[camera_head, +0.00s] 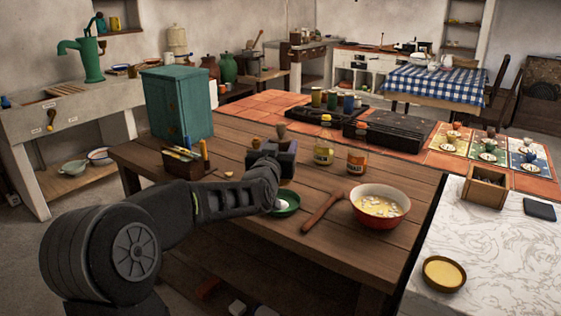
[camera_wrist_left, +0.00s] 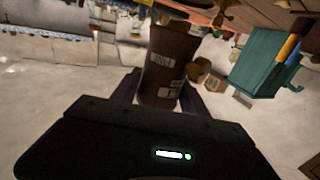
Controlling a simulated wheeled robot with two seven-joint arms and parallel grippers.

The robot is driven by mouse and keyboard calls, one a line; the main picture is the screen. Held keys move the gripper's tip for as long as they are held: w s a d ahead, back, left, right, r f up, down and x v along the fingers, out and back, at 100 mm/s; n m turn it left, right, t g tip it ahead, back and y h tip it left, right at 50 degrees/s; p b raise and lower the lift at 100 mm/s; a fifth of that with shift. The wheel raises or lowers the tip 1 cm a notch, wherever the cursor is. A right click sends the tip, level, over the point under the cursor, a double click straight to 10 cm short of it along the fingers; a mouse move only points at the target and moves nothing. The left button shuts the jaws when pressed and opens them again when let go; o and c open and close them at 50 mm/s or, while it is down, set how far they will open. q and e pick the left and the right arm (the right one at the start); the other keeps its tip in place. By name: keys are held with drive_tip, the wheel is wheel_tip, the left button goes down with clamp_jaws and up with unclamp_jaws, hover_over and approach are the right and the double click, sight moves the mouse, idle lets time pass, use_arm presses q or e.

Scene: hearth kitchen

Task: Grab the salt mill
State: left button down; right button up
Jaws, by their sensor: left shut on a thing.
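The salt mill, as I take it, is a dark brown cylinder (camera_wrist_left: 163,65) with white labels, held between the fingers in the left wrist view. In the head view a brown knob (camera_head: 281,130), likely its top, sticks up above my left gripper (camera_head: 280,153). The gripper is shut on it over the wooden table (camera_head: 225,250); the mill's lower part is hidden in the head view. A second, lighter wooden knob (camera_head: 256,143) shows just left of it, and a similar rounded piece (camera_wrist_left: 200,68) shows beside the mill in the left wrist view. My right gripper is not in view.
A green dish (camera_head: 289,204), a hammer-like tool (camera_head: 322,211) and a red bowl (camera_head: 380,204) are close by to the right. A utensil box (camera_head: 186,163) and teal cabinet (camera_head: 178,103) stand left. The table front is clear.

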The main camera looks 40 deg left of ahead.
use_arm(q)
wheel_tip(320, 180, up, 2)
idle(0.7)
